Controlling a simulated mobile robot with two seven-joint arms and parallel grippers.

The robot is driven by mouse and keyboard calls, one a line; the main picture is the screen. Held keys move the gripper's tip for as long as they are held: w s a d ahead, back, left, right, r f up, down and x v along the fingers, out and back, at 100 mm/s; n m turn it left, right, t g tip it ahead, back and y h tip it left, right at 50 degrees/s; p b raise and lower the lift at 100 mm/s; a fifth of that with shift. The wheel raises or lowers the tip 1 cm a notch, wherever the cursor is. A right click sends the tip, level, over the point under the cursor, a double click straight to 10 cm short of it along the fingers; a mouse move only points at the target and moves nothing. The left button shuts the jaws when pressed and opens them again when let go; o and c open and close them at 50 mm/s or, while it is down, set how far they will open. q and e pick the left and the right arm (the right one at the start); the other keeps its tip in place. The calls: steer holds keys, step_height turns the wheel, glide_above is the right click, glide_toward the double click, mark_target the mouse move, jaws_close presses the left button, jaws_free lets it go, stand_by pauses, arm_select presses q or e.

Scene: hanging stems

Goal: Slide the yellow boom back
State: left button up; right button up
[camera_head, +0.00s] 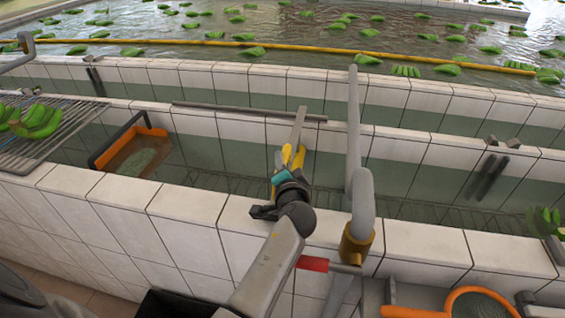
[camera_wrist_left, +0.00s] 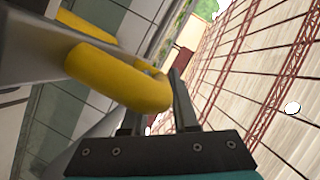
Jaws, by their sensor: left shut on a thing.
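The yellow boom (camera_head: 290,48) is a long thin pole lying across the far pool's water, from the left edge of the head view nearly to the right. My left gripper (camera_head: 285,168) is over the near trough, well short of the boom. It is shut on a yellow-handled tool, whose grey metal shaft (camera_head: 299,125) points up toward the far pool. In the left wrist view, the tool's rounded yellow handle (camera_wrist_left: 120,80) passes between the dark fingers of the gripper (camera_wrist_left: 158,95). My right gripper is not in view.
Green banana clusters (camera_head: 405,71) float on both sides of the boom. White tiled walls (camera_head: 230,72) separate the troughs. A grey pipe (camera_head: 353,130) rises right of my left gripper. An orange bin (camera_head: 135,143) and a metal rack (camera_head: 62,125) with bananas are left.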

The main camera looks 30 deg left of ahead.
arm_select(q)
jaws_close()
stand_by(0.8)
